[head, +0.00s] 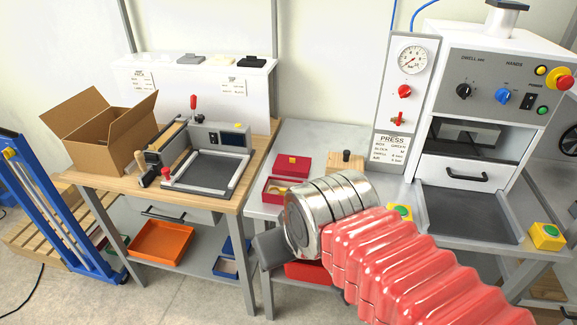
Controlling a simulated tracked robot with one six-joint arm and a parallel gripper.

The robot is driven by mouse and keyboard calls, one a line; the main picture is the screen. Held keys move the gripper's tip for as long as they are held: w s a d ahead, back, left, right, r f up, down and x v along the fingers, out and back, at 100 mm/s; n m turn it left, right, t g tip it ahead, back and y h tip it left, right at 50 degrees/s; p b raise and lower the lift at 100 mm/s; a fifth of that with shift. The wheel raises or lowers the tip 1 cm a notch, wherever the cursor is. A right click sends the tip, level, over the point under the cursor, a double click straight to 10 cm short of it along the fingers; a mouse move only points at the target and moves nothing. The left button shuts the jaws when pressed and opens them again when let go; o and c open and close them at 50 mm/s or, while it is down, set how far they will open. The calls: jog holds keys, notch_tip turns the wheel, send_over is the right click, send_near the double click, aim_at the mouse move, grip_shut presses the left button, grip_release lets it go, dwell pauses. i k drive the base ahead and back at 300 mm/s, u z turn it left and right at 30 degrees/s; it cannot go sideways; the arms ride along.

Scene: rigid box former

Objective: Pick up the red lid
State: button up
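A red lid (291,165) lies flat on the grey table, with a small dark mark on its top. Just in front of it is an open red box (273,194) with something pale inside; its right part is hidden by my arm. My arm, with red bellows and a metal wrist, reaches in from the lower right. A dark grey part of my gripper (270,248) shows below the metal wrist, in front of the red box and lid in the picture. The fingers are mostly hidden, and I cannot see whether they hold anything.
A wooden block with a dark knob (346,161) stands right of the lid. The press (481,130) stands at the right, with yellow button boxes (545,236). A wooden bench (215,196) at left bears a cardboard box (102,132) and a fixture (205,165).

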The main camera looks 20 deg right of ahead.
aim_at(290, 165)
jog(key=z, duration=0.1)
jog(key=i, duration=1)
jog(key=u, duration=0.1)
